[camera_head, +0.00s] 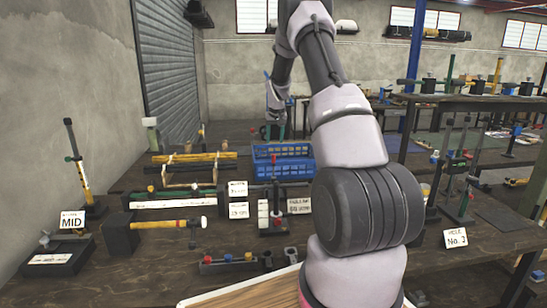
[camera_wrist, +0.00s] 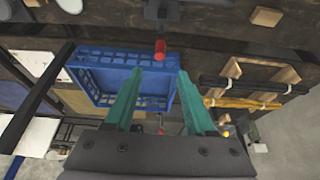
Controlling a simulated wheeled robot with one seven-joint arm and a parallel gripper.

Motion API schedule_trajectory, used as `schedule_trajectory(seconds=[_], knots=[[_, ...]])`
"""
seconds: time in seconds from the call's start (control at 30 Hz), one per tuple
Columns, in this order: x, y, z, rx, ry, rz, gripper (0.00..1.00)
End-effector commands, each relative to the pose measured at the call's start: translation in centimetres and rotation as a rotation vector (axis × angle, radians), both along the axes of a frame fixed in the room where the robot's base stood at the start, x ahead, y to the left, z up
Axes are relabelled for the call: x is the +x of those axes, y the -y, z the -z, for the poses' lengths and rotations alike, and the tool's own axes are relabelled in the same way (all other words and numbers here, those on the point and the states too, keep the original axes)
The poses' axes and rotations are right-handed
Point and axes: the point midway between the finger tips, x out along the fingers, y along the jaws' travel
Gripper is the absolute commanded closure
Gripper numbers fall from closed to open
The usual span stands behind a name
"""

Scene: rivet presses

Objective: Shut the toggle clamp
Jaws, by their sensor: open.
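What looks like the toggle clamp (camera_head: 276,190) stands on the dark bench in front of the blue crate in the head view. It has a dark upright lever with a red tip. In the wrist view a red grip (camera_wrist: 160,48) on a dark metal part shows just beyond my fingertips and roughly centred between them. My gripper (camera_wrist: 160,71) is open and empty, with two teal fingers. In the head view my gripper (camera_head: 272,128) hangs above the back of the blue crate, small and partly unclear. The clamp's base is hard to make out.
A blue crate (camera_head: 285,150) stands behind the clamp. A yellow-handled mallet (camera_head: 165,224) and a "MID" stand (camera_head: 73,220) are at left. Rods on wooden racks (camera_wrist: 258,85) lie beside the crate. My arm hides the bench's middle.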

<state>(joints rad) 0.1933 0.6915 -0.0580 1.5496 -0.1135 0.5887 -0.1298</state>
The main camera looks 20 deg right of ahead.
Motion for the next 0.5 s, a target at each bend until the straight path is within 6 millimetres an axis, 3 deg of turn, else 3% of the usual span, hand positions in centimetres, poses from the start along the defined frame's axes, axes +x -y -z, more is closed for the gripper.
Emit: schedule_trajectory(seconds=[0.5], knots=[[3.1,0.9,8.0,0.000,-0.003,-0.001,0.45]])
